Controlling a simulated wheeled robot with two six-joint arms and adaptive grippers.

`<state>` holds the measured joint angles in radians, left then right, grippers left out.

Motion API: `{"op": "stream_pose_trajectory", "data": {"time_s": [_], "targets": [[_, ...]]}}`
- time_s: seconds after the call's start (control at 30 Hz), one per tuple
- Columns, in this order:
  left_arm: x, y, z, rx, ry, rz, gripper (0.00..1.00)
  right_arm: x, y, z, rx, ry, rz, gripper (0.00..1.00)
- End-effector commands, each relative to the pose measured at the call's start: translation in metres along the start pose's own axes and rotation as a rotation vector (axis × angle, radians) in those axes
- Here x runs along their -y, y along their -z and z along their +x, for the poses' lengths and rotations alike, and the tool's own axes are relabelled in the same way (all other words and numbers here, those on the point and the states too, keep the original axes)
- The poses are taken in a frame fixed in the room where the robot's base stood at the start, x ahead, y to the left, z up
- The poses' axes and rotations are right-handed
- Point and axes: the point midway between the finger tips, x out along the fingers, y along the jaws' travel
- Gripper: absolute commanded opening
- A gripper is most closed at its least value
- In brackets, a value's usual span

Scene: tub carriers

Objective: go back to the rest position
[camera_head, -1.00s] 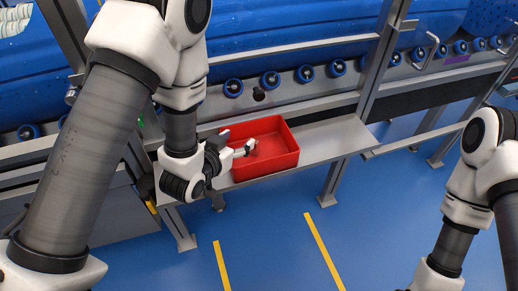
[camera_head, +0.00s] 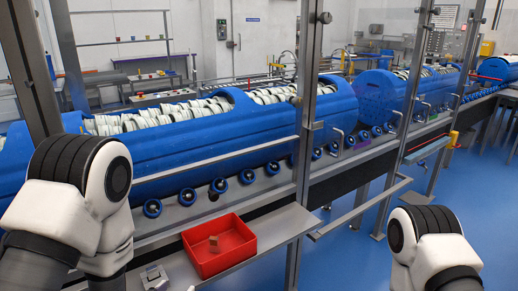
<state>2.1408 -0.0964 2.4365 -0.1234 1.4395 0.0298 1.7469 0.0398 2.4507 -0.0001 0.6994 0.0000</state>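A red tub (camera_head: 233,245) stands on the grey metal shelf (camera_head: 279,226) in front of the blue machine.
The blue machine (camera_head: 180,176) with a row of blue rollers runs behind the shelf. A metal post (camera_head: 307,130) rises just right of the tub. Blue floor (camera_head: 345,260) is open between the shelf and my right arm.

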Motion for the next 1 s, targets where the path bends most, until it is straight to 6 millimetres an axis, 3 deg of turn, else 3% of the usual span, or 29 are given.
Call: {"op": "stream_pose_trajectory", "data": {"time_s": [0.37, 0.47, 0.6, 0.67, 0.8, 1.0], "targets": [[0.013, -0.121, -0.033, 0.344, 0.057, -0.097, 0.62, 0.0, 0.002, -0.021, -0.005, 0.0, 0.0, 0.4], [0.015, -0.164, -0.054, 0.499, 0.08, -0.123, 0.62, 0.0, 0.002, -0.026, -0.004, 0.0, 0.0, 0.4], [0.016, -0.23, -0.103, 0.788, 0.117, -0.168, 0.62, 0.0, 0.002, -0.032, -0.004, 0.0, 0.0, 0.4], [0.015, -0.254, -0.128, 0.927, 0.131, -0.187, 0.62, 0.0, 0.002, -0.032, -0.004, 0.0, 0.0, 0.4], [0.01, -0.274, -0.16, 1.113, 0.136, -0.2, 0.62, 0.0, 0.002, -0.031, -0.005, 0.0, 0.0, 0.4], [0.009, -0.275, -0.164, 1.135, 0.132, -0.199, 0.62, 0.0, 0.002, -0.03, -0.004, 0.0, 0.0, 0.4]]}}
